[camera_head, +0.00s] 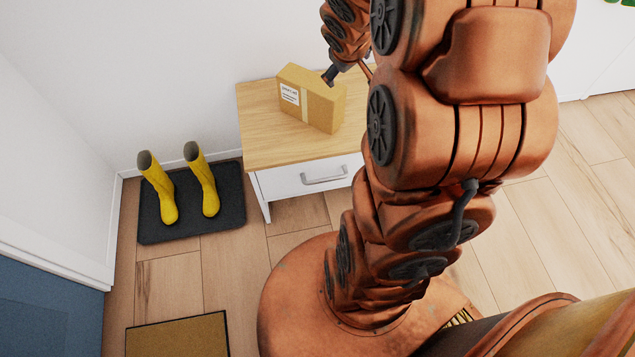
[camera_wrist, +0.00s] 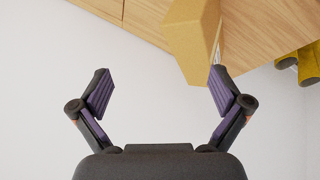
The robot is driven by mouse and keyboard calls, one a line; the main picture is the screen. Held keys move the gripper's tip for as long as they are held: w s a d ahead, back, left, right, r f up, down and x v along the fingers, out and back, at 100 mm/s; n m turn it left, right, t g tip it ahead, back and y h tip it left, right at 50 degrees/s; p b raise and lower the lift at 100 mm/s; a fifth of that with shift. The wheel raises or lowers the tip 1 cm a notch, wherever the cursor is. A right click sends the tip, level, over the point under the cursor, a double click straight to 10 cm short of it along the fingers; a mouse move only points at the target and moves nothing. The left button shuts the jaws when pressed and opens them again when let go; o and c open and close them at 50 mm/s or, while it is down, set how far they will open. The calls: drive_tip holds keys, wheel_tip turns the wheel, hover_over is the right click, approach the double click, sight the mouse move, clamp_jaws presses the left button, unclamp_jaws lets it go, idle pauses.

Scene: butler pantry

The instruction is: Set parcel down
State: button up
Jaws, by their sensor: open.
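The parcel (camera_head: 317,101) is a brown cardboard box with a white label and a pale tape strip. It stands upright on the wooden top (camera_head: 262,140) of a small white cabinet. My gripper (camera_head: 330,76) is at the parcel's back upper edge in the head view, its fingers partly hidden. In the wrist view my gripper (camera_wrist: 160,78) is open, with nothing held between its fingers. The parcel (camera_wrist: 190,35) shows beyond the fingertips, nearer the right finger, whose tip overlaps its edge; I cannot tell whether they touch.
Yellow boots (camera_head: 160,190) stand on a dark mat (camera_head: 190,228) left of the cabinet (camera_head: 310,178). A white wall (camera_head: 190,60) is close behind. A brown doormat (camera_head: 178,336) lies at the lower left. The wooden floor (camera_head: 225,262) between the mats is clear.

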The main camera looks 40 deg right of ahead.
drive_tip(key=s+a+r+g+y, duration=0.2)
drive_tip(key=s+a+g, duration=0.1)
drive_tip(key=s+a, duration=0.9)
drive_tip(key=s+a+r+g+y, duration=0.2)
drive_tip(key=s+a+g, duration=0.2)
drive_tip(key=s+a, duration=0.8)
drive_tip(key=shift+a, duration=0.85)
wheel_tip(320, 180, up, 24)
drive_tip(key=s+p, duration=0.1)
drive_tip(key=p, duration=2.1)
drive_tip(key=shift+s+t, duration=0.3)
drive_tip(key=shift+f, duration=0.2)
